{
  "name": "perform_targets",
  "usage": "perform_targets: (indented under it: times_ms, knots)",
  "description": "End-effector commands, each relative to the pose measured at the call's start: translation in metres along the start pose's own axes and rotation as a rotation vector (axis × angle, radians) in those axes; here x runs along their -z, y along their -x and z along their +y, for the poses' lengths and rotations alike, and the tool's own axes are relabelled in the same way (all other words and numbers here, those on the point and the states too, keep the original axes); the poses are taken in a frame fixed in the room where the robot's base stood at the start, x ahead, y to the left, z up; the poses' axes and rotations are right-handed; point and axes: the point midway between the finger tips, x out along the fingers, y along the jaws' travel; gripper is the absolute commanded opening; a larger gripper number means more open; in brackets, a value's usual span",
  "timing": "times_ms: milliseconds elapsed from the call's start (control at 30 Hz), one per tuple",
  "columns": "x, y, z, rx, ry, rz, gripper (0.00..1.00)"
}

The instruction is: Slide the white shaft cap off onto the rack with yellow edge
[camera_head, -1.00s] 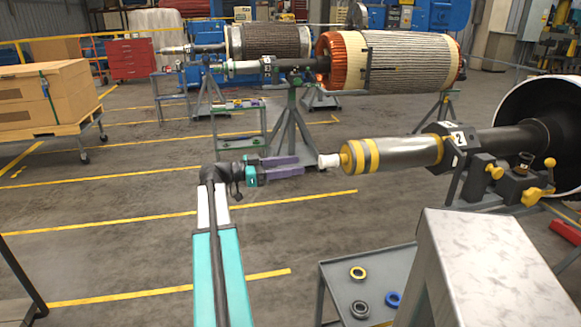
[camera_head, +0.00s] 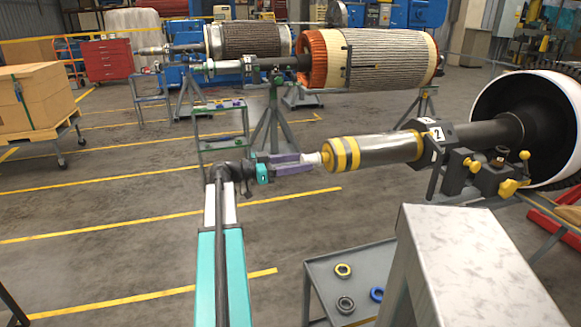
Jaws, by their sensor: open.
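The white shaft cap (camera_head: 312,158) sits on the left end of the grey shaft with yellow bands (camera_head: 385,150), marked 2. My gripper (camera_head: 314,160) is open, with its purple fingers reaching right to the cap. The fingertips are at the cap's near end; whether they touch it I cannot tell. A grey rack (camera_head: 368,258) stands below, at the bottom centre. A bit of yellow shows low on its edge, and the rest of that edge is cut off or hidden.
A yellow ring (camera_head: 343,270), a dark ring (camera_head: 345,304) and a blue ring (camera_head: 376,294) lie on the rack. A pale block (camera_head: 465,250) stands right of it. Another rack (camera_head: 222,138) stands behind my gripper. The floor at left is open.

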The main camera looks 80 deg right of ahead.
Motion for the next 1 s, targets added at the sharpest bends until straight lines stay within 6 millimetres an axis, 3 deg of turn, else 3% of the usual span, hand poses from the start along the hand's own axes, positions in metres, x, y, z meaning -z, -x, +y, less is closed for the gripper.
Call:
perform_targets:
  times_ms: [200,567,767,1000]
  knots:
    - [-0.0002,-0.0126,0.0001,0.000,-0.001,0.000,0.48]
    - [0.0008,-0.0146,0.0001,0.000,-0.001,0.000,0.48]
    - [0.0007,-0.0145,0.0002,0.000,0.000,0.000,0.18]
    - [0.0005,-0.0145,0.0002,0.000,-0.001,0.001,0.16]
